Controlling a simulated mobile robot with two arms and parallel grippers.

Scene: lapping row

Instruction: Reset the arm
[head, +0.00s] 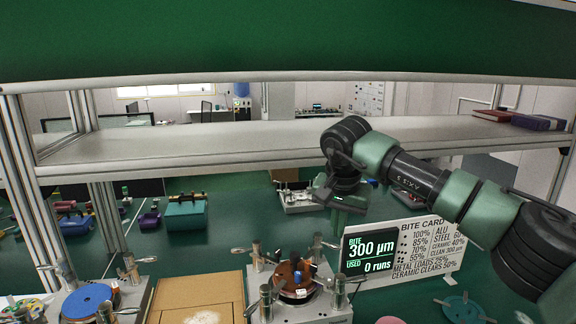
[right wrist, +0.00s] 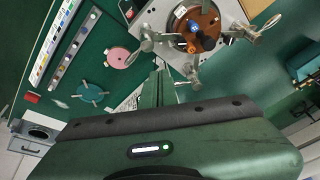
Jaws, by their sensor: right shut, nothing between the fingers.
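My right arm reaches in from the right in the head view, in front of the shelf. Its gripper (head: 340,200) hangs below the shelf, above the bench and near the display. In the right wrist view the gripper (right wrist: 158,88) has its fingers together, with nothing seen between them. A lapping fixture with a brown round plate (head: 293,278) and several upright clamps stands below it; the brown plate also shows in the right wrist view (right wrist: 195,28). My left gripper is not in view.
A metal shelf (head: 230,140) crosses above the bench. A black display (head: 369,250) and a white bite card (head: 425,255) stand at right. A blue disc fixture (head: 87,300) and cardboard box (head: 198,300) are at lower left. A teal disc (head: 462,309) lies lower right.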

